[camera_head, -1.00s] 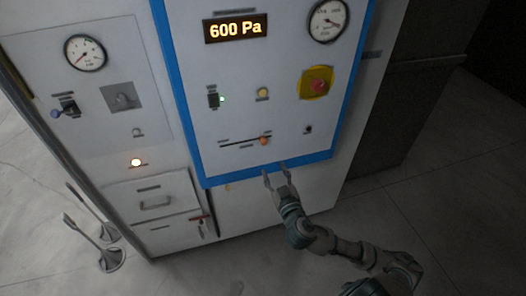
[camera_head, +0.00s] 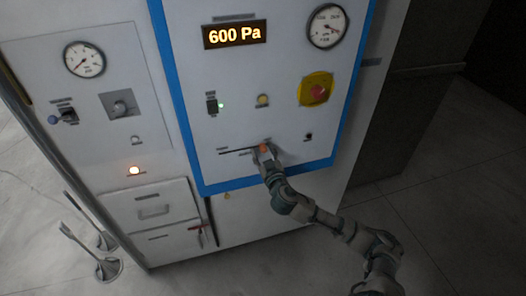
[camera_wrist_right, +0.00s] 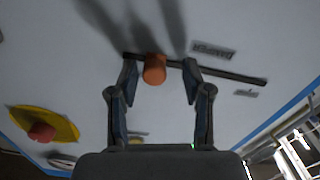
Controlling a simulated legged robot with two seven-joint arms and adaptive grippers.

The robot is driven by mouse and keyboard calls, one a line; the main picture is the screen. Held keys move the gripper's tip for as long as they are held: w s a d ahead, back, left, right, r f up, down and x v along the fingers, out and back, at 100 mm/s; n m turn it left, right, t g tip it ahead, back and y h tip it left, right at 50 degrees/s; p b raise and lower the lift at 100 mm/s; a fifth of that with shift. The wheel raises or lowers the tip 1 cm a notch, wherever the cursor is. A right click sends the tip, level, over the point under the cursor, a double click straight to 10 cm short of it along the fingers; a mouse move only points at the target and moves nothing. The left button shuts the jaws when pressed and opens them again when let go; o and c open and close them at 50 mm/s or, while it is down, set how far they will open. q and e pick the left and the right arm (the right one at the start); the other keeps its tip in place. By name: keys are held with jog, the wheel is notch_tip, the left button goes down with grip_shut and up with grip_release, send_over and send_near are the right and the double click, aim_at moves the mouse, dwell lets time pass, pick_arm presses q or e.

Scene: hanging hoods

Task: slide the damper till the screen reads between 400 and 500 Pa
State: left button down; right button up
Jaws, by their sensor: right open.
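The screen (camera_head: 234,34) at the top of the blue-framed panel reads 600 Pa. The damper's orange knob (camera_head: 263,148) sits near the right end of its dark slot (camera_head: 236,151) in the head view. In the right wrist view the orange knob (camera_wrist_right: 154,69) stands between the two fingers, with a gap on each side. My right gripper (camera_head: 265,153) is open around the knob at the panel; it also shows in the right wrist view (camera_wrist_right: 160,82). My left gripper is not in view.
A yellow plate with a red button (camera_head: 316,89) is above and right of the slot. A small black knob (camera_head: 308,136) is to its right. A lever switch (camera_head: 212,103) and a yellow button (camera_head: 263,100) are above.

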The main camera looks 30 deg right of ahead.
jog(key=shift+d, duration=0.2)
jog(key=shift+d+f, duration=0.15)
jog(key=shift+d, duration=0.2)
grip_shut()
jog(key=shift+w+a, duration=0.2)
jog(key=shift+a, duration=0.65)
jog(key=shift+w+a, duration=0.2)
jog(key=shift+a, duration=0.6)
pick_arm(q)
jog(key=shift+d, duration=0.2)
pick_arm(e)
grip_release()
jog(key=shift+s+d, duration=0.1)
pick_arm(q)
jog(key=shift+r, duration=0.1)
pick_arm(e)
jog(key=v, duration=1.2)
